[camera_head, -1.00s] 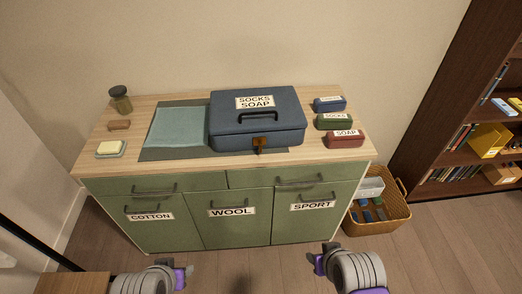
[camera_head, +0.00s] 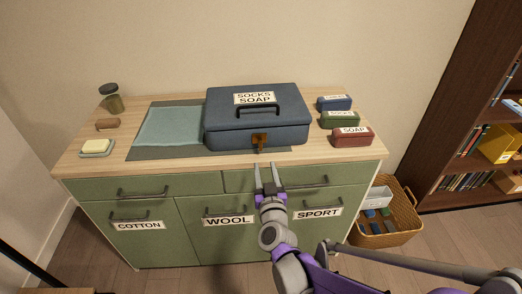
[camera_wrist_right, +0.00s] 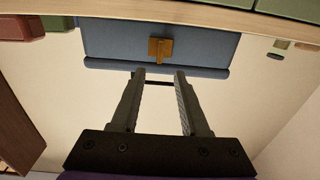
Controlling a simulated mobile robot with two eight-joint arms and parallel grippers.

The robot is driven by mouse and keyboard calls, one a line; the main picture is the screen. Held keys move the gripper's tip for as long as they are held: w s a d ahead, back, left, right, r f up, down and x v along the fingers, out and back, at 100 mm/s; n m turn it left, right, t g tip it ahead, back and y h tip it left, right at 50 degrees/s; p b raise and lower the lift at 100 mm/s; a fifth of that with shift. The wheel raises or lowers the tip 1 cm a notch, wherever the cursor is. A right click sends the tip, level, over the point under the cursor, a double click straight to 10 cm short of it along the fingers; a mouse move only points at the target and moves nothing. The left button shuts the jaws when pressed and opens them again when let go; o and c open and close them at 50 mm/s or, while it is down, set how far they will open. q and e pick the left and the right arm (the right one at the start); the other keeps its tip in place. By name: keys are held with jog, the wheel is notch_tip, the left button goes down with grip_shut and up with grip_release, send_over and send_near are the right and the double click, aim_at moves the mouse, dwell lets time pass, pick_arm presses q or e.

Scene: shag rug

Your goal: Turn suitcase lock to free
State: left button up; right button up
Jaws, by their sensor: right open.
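The blue suitcase (camera_head: 230,125) lies closed on the cabinet top, with a black handle and a label reading SOCKS SOAP. Its brass lock (camera_head: 260,140) sits on the front face and also shows in the right wrist view (camera_wrist_right: 160,48). A small tab hangs at the lock; its exact angle is hard to tell. My right gripper (camera_head: 270,168) is open and empty, in front of and a little below the lock, apart from it. In the right wrist view the open fingers (camera_wrist_right: 157,75) point at the suitcase's front. My left gripper is not in view.
The green cabinet (camera_head: 160,190) with drawer handles is just beneath. Blue, green and red boxes (camera_head: 350,136) stand right of the suitcase. A teal cloth (camera_head: 170,126), soap dish (camera_head: 97,148) and jar (camera_head: 111,98) are left. A wicker basket (camera_head: 400,225) stands on the floor at right.

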aim_at(261, 145)
jog(key=w, duration=1)
jog(key=shift+w+a, duration=0.15)
jog(key=shift+c, duration=0.3)
grip_shut()
